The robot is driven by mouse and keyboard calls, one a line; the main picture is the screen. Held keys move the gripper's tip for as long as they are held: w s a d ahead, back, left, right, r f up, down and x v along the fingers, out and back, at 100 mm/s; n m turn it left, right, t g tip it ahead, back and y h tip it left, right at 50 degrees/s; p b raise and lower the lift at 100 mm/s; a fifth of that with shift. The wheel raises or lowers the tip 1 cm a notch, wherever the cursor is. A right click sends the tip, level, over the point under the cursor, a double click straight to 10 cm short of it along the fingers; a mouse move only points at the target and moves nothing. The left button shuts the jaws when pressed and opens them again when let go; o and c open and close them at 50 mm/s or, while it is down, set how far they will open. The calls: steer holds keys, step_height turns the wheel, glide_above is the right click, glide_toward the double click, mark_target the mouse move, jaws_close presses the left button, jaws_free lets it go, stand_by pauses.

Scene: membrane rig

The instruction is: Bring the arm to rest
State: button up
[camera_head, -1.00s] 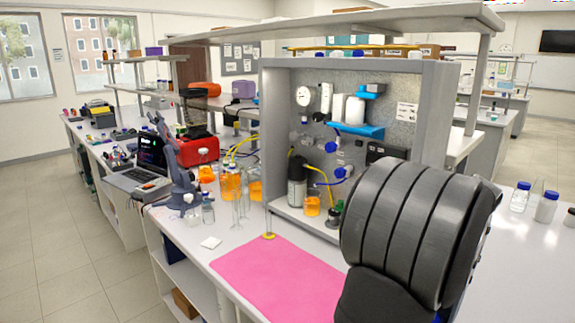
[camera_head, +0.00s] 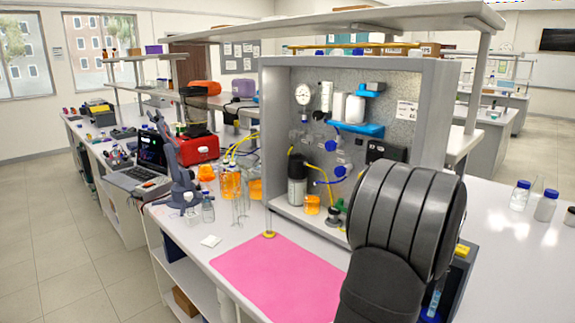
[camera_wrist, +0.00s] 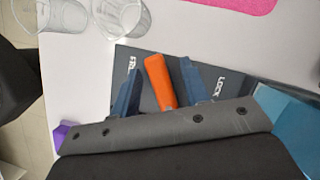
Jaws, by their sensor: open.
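My arm (camera_head: 410,215) fills the lower right of the head view as a dark ribbed link. The gripper itself is hidden there. In the wrist view, my gripper (camera_wrist: 160,76) is open, with two blue fingers apart. An orange lever (camera_wrist: 160,82) lies between the fingers on a dark panel (camera_wrist: 124,62) marked LOCK on the right and with partly covered letters on the left. I cannot tell whether either finger touches the lever.
Clear glass vessels (camera_wrist: 122,14) stand close by at the wrist view's upper left. A pink mat (camera_head: 275,280) lies on the bench in front of the grey rig cabinet (camera_head: 435,110). Capped bottles (camera_head: 545,206) stand at the right. A laptop (camera_head: 140,172) is at the left.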

steer(key=shift+w+m+t, duration=0.15)
steer(key=shift+m+t, duration=0.15)
steer(key=shift+m, duration=0.3)
steer(key=o, duration=1.3)
steer(key=r+n, duration=0.2)
steer(key=n, duration=0.1)
steer(key=r+n+h, duration=0.1)
steer(key=n, duration=0.2)
steer(key=s+r+n+h, duration=0.1)
steer(key=r+n, duration=0.1)
steer(key=n, duration=0.1)
steer(key=shift+d+r+g, duration=0.15)
steer(key=shift+r+g, duration=0.15)
steer(key=shift+g, duration=0.1)
steer(key=s+d+r+n+h, duration=0.1)
steer(key=s+r+n+h, duration=0.15)
steer(key=r+n, duration=0.7)
steer(key=s+d+r+n+h, duration=0.15)
steer(key=r+n+h, duration=0.35)
steer(key=n, duration=0.8)
steer(key=shift+y, duration=0.45)
steer(key=x, duration=0.8)
steer(key=shift+s+f, duration=0.1)
steer(key=shift+f, duration=0.2)
